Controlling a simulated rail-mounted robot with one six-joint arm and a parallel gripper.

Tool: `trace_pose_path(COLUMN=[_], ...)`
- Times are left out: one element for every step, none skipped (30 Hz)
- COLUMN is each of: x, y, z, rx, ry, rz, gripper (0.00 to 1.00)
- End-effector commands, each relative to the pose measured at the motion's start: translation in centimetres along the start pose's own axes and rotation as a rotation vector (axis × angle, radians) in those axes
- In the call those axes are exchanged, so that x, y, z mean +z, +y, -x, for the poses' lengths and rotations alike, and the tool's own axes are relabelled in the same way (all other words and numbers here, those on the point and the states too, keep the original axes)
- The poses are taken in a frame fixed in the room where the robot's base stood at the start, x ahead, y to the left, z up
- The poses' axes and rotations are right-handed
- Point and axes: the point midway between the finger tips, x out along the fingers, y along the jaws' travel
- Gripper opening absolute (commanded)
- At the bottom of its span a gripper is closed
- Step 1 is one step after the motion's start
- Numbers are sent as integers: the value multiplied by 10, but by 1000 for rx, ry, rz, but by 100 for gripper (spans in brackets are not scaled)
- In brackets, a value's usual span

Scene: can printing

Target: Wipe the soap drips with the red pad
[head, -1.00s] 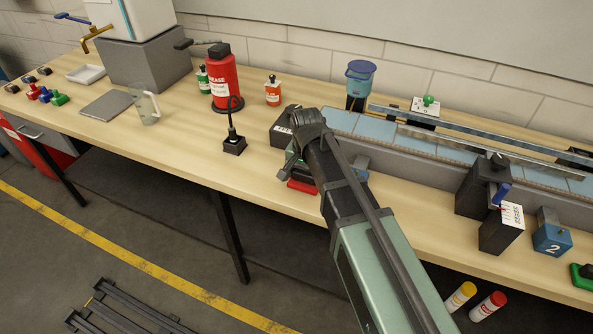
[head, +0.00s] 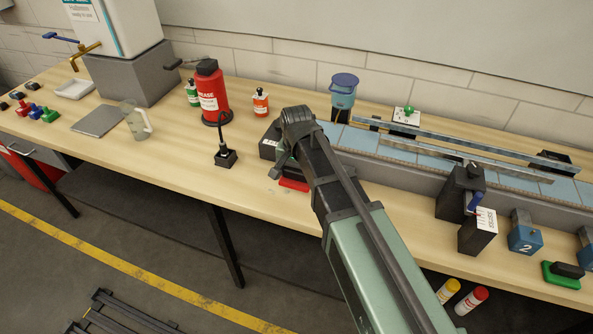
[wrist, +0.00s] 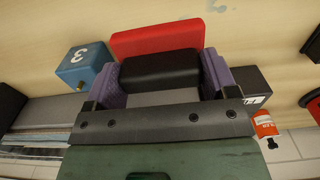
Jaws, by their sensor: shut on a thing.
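The red pad (wrist: 157,39) shows in the wrist view as a flat red slab under a black block-shaped handle (wrist: 160,70). My gripper (wrist: 161,76) is shut on this handle, with one purple finger at each side. In the head view only a sliver of the red pad (head: 293,184) shows beneath my wrist, over the bench near its front edge. I cannot tell whether its underside touches the wood.
A blue block marked 3 (wrist: 84,66) sits close beside the pad in the wrist view. The conveyor (head: 400,152) runs to the right.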

Motion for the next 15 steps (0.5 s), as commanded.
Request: trace_pose_path(x=[0,0,0,0,0,0,0,0,0,0,0,0,0,0,0], y=[0,0,0,0,0,0,0,0,0,0,0,0,0,0,0], z=[-2,-2,-2,-2,-1,0,3,6,11,15,20,25,28,30,31], rx=[0,0,0,0,0,0,0,0,0,0,0,0,0,0,0], ry=[0,0,0,0,0,0,0,0,0,0,0,0,0,0,0], rz=[0,0,0,0,0,0,0,0,0,0,0,0,0,0,0], gripper=[57,57,57,57,57,57,57,57,57,57,57,57,57,57,57])
